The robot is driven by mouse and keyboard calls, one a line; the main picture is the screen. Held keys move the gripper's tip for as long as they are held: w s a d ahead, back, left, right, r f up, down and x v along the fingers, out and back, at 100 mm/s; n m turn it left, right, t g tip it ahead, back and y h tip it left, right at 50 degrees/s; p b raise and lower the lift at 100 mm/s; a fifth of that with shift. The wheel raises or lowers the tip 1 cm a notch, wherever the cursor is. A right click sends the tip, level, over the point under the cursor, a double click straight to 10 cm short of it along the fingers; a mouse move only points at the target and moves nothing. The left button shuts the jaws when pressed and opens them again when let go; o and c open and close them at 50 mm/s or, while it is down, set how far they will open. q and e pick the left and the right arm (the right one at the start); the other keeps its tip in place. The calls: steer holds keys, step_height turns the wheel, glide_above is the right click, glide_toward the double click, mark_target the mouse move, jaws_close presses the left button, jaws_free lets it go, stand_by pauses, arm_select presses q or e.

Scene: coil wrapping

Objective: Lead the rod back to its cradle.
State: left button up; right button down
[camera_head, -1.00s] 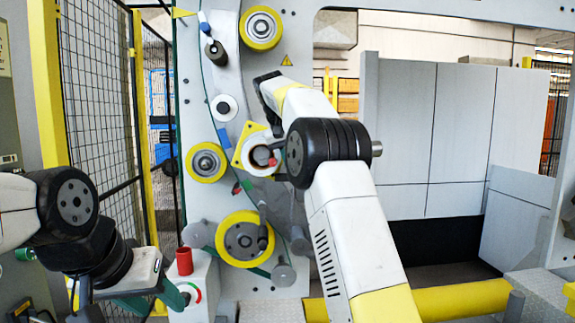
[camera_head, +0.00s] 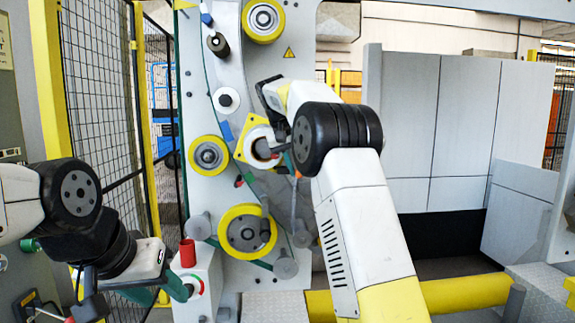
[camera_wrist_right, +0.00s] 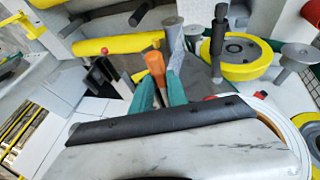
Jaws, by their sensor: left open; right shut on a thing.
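The rod's orange end (camera_wrist_right: 154,68) shows in the right wrist view between the teal fingers of my right gripper (camera_wrist_right: 158,88), which are shut on it. The rest of the rod is hidden. In the head view a small orange piece (camera_head: 297,175) shows beside my right arm, near the white hub on the yellow square plate (camera_head: 243,150). A pair of dark upright plates (camera_wrist_right: 98,78) stands left of the orange end in the wrist view; I cannot tell whether they are the cradle. My left gripper (camera_head: 170,288) is open at lower left, near the red-topped box.
The machine panel carries yellow rollers (camera_head: 208,155) and grey pegs (camera_head: 285,265). The white box with a red knob (camera_head: 188,252) stands close to my left gripper. A yellow bar (camera_head: 465,297) runs low at right. A mesh fence (camera_head: 100,110) borders the left.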

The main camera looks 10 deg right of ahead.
steer(key=c, duration=1.2)
jaws_free()
steer(key=v, duration=0.7)
steer(key=s+d+y, duration=0.2)
steer(key=s+d, duration=0.2)
steer(key=s, duration=0.4)
steer(key=s+f+y, duration=0.1)
steer(key=s+f, duration=0.5)
steer(key=s, duration=0.4)
steer(key=s+a+f+t+y, duration=0.1)
steer(key=s+f, duration=0.5)
steer(key=s, duration=0.3)
steer(key=s+a+f+t+y, duration=0.1)
steer(key=s+f, duration=0.4)
steer(key=s, duration=0.5)
steer(key=shift+s+f+n+y, duration=0.3)
steer(key=shift+s+f+y, duration=0.05)
steer(key=shift+f+y, duration=0.05)
